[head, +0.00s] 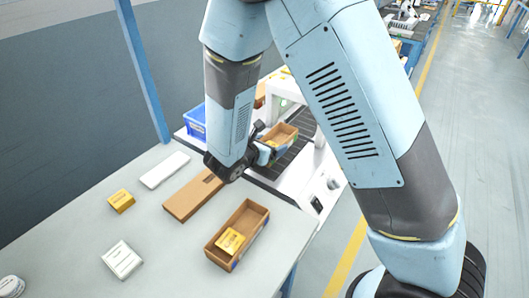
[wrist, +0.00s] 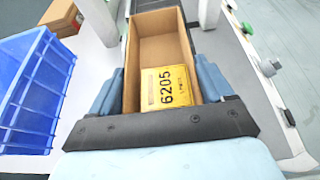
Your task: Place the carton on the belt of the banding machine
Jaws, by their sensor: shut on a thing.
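My gripper (head: 266,148) is shut on an open brown carton (head: 281,137), with a blue-grey finger on each side of it in the wrist view (wrist: 157,85). The carton (wrist: 158,48) is upright and holds a yellow box marked 6205 (wrist: 170,88) at its near end. It is over the dark belt (head: 270,173) of the white banding machine (head: 310,178). I cannot tell whether its underside touches the belt. My arm hides part of the machine.
A blue bin (head: 195,122) stands left of the belt; it also shows in the wrist view (wrist: 35,95). The grey bench (head: 150,225) carries another open carton with a yellow box (head: 230,241), a flat brown carton (head: 190,196) and small white and yellow boxes.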

